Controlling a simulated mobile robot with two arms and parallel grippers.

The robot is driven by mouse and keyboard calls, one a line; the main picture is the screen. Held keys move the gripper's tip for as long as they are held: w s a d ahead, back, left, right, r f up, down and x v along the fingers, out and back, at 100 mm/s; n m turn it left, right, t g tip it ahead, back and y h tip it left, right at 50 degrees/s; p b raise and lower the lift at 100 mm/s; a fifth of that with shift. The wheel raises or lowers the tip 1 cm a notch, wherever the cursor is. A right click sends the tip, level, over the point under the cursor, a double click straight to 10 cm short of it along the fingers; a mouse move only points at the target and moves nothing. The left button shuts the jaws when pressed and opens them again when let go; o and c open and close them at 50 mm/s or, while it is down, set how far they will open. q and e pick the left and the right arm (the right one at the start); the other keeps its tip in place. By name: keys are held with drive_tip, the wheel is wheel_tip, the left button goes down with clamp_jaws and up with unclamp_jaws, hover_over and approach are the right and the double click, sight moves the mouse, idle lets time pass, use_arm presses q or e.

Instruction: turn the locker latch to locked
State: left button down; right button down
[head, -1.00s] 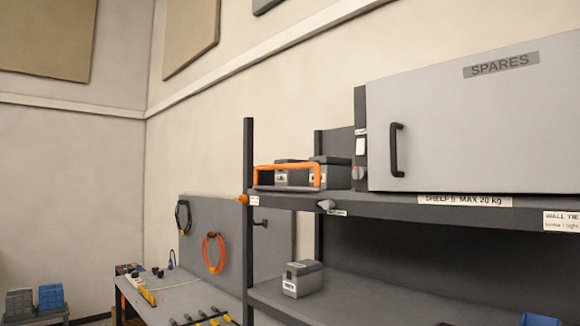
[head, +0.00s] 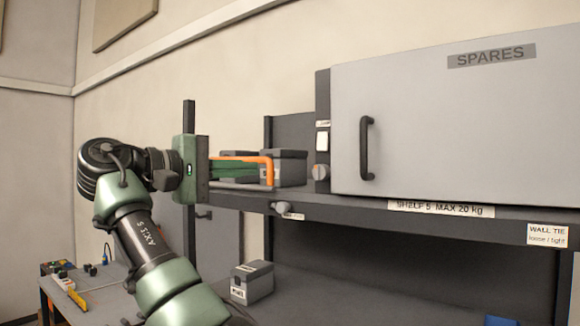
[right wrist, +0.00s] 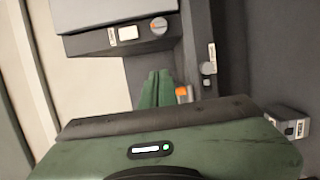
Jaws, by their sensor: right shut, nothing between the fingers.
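The grey SPARES locker (head: 430,125) stands on the upper shelf, its door shut. A dark strip left of the door carries a small round grey knob (head: 321,172), likely the latch, below a white plate (head: 322,141). The fingers show in the right wrist view (right wrist: 155,88). My left gripper is out of view.
An orange bar (head: 268,169) and grey boxes (head: 291,167) are at the shelf's left end, close to my fingers. A second knob (head: 285,208) is on the shelf edge (head: 340,211). A black door handle (head: 366,148) sticks out. A grey box (head: 252,282) stands below.

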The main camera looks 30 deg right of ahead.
sight(320, 173)
drive_tip(key=s+d+p, duration=0.2)
drive_tip(key=d+p, duration=0.2)
drive_tip(key=d, duration=0.6)
drive_tip(key=shift+s+d, duration=0.25)
drive_tip(key=shift+s, duration=0.15)
